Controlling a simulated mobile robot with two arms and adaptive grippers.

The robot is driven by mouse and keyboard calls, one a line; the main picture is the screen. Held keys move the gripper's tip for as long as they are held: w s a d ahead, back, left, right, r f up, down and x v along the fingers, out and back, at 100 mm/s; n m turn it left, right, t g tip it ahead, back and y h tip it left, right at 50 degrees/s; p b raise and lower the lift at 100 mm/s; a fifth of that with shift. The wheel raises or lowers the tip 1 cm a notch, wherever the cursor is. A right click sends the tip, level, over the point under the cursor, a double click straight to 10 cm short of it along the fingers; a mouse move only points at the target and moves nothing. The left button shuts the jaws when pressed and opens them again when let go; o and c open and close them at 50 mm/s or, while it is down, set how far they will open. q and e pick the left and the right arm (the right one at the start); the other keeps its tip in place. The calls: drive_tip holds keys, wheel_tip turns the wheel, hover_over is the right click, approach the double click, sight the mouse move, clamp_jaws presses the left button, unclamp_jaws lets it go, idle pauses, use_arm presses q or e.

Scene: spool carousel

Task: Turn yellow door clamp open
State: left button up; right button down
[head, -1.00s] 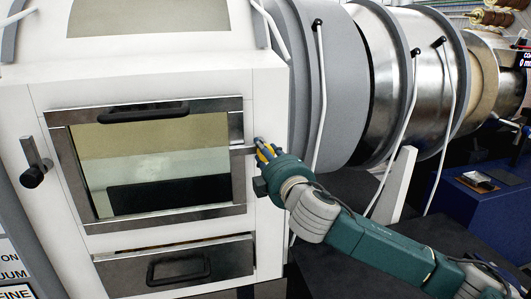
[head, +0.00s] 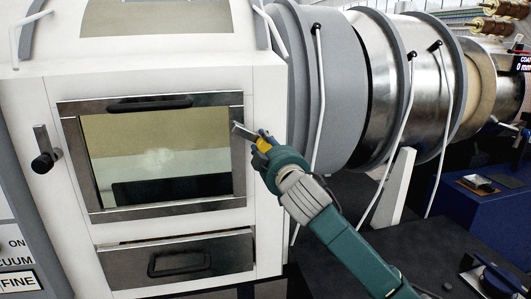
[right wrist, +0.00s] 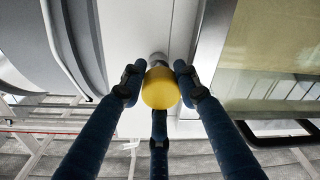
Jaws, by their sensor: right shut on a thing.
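The yellow door clamp knob (head: 264,144) is at the right edge of the furnace door (head: 243,175). Its metal bar (head: 243,131) points left and slightly up, with its end over or near the door frame's right side; I cannot tell if it touches. My right gripper (head: 266,150) is shut on the knob, coming from the lower right. In the right wrist view, its dark fingers (right wrist: 159,82) close around the round yellow knob (right wrist: 160,92), which sits on a metal stem (right wrist: 158,60). The door looks shut. My left gripper is not in view.
A black-knobbed handle (head: 43,160) is left of the door. A drawer (head: 215,262) with a black handle is below. Large grey and metal cylinders (head: 340,80) stand close on the right. A blue bench (head: 470,215) is further right.

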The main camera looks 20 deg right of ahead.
drive_tip(key=m, duration=0.4)
drive_tip(key=f+m+b, duration=0.1)
drive_tip(key=m, duration=0.1)
drive_tip(key=shift+a+m+h, duration=0.15)
drive_tip(key=shift+m+h, duration=0.15)
drive_tip(key=shift+m, duration=0.1)
drive_tip(key=m, duration=0.5)
drive_tip(key=shift+m+p, duration=0.35)
drive_tip(key=shift+m, duration=0.05)
drive_tip(key=c, duration=1.3)
unclamp_jaws()
drive_tip(key=shift+o, duration=0.2)
drive_tip(key=shift+r, duration=0.2)
drive_tip(key=shift+r, duration=0.1)
drive_tip(key=s+a, duration=0.1)
drive_tip(key=s, duration=1.1)
drive_tip(key=shift+f, duration=0.45)
drive_tip(key=shift+w, duration=0.1)
